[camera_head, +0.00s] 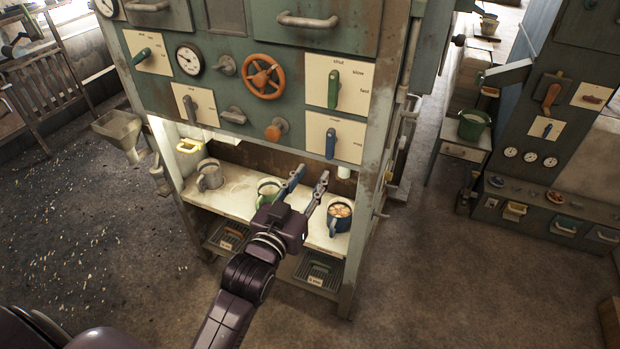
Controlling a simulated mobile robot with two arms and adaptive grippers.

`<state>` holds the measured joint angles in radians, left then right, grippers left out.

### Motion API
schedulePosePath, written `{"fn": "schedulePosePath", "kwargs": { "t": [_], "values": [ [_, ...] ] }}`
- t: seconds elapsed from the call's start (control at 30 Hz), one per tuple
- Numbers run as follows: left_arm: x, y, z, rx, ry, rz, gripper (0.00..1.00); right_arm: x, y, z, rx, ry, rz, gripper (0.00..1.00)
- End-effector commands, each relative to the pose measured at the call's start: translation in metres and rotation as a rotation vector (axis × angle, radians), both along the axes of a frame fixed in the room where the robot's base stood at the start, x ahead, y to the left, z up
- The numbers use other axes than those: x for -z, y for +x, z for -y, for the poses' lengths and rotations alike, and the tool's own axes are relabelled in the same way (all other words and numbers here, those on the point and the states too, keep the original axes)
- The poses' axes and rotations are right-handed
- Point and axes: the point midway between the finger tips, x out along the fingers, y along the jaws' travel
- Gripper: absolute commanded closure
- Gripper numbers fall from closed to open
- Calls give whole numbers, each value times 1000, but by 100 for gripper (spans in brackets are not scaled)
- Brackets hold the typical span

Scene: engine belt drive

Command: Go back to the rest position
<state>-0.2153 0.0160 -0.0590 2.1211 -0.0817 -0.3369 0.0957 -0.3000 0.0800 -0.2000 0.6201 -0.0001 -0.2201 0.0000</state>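My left gripper (311,174) is in front of the green machine's lit shelf (237,190). Its two fingers point up and away from me, stand apart, and have nothing between them. A blue mug (340,217) with a brown and whitish filling stands on the shelf just right of the gripper. A green mug (266,189) stands left of the fingers, partly hidden by the gripper. A grey metal mug (209,175) stands farther left on the shelf. I cannot tell whether the fingers touch any mug. My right gripper is not in view.
The machine's panel above carries an orange valve wheel (262,77), a green lever (333,89) and a blue lever (330,143). A metal hopper (118,129) juts out at left. A second machine (522,137) stands at right. The brown floor between is clear.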

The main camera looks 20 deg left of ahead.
Motion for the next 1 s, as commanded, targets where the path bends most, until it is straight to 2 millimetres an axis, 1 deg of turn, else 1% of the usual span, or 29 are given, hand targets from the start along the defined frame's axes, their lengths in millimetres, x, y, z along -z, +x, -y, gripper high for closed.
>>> {"fn": "schedulePosePath", "kwargs": {
  "t": [0.4, 0.47, 0.53, 0.57, 0.67, 0.7, 0.77, 0.8, 0.87, 0.9, 0.97, 1.0],
  "values": [
    [2, 0, 0, 0, 0, -4, 68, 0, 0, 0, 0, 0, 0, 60],
    [11, 1, 1, 2, 2, -19, 68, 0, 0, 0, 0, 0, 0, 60],
    [33, 3, 3, 7, 5, -58, 68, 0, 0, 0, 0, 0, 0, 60],
    [47, 3, 4, 9, 8, -82, 68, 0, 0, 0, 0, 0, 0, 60],
    [112, 1, 10, 23, 20, -192, 68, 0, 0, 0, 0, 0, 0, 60],
    [142, -2, 12, 30, 24, -244, 68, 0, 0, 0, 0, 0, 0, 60],
    [188, -11, 15, 39, 34, -323, 68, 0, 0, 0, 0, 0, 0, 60],
    [218, -18, 16, 45, 40, -375, 68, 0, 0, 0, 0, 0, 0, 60],
    [261, -33, 18, 54, 49, -452, 68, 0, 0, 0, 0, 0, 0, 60],
    [290, -44, 19, 60, 56, -504, 68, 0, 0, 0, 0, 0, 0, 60],
    [331, -64, 20, 69, 66, -581, 68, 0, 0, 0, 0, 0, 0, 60],
    [358, -80, 20, 75, 72, -633, 68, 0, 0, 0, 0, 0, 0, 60]
  ]
}}
